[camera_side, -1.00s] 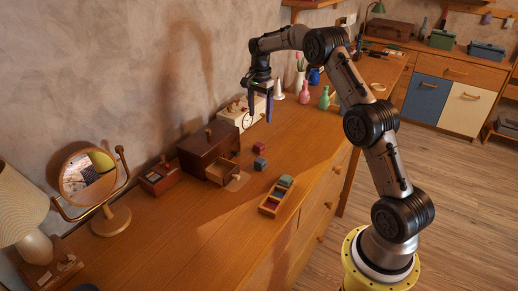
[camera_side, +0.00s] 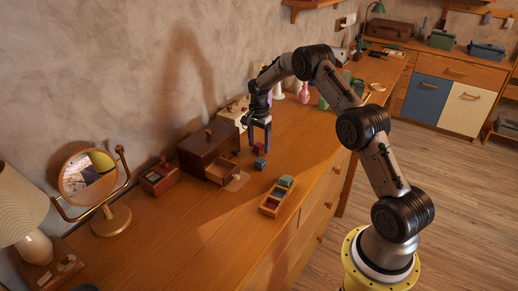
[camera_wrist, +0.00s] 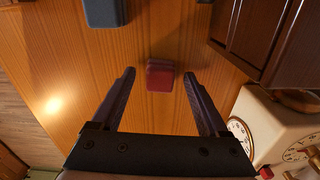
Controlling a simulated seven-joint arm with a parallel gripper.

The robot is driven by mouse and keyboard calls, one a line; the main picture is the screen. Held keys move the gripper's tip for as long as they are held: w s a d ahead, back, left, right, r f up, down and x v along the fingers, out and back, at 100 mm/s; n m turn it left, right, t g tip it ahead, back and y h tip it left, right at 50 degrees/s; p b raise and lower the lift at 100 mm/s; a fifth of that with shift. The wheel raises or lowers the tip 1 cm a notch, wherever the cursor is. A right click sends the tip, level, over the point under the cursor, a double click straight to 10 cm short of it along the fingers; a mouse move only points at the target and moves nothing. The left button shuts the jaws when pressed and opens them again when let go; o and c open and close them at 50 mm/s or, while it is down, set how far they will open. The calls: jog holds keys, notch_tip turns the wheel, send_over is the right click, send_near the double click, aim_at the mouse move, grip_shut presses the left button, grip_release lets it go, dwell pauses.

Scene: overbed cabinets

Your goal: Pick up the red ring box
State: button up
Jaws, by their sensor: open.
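The red ring box (camera_wrist: 160,76) sits on the wooden dresser top in the wrist view, just beyond and between my fingertips. In the side view the red ring box (camera_side: 258,148) is a small dark red block below my gripper, partly close behind a finger. My gripper (camera_side: 259,136) is open, pointing down above the box with nothing between its fingers. In the wrist view my gripper's (camera_wrist: 158,77) two fingers stand wide apart on either side of the box's near edge. I cannot tell the exact height gap.
A blue box (camera_side: 260,163) sits in front of the red one; it also shows in the wrist view (camera_wrist: 105,12). A brown cabinet (camera_side: 205,147) with an open drawer (camera_side: 221,172) stands left. A cream clock box (camera_wrist: 275,125) is close by.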

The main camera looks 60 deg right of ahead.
jog(key=shift+f, duration=0.4)
jog(key=shift+c, duration=0.3)
grip_shut()
jog(key=shift+r, duration=0.1)
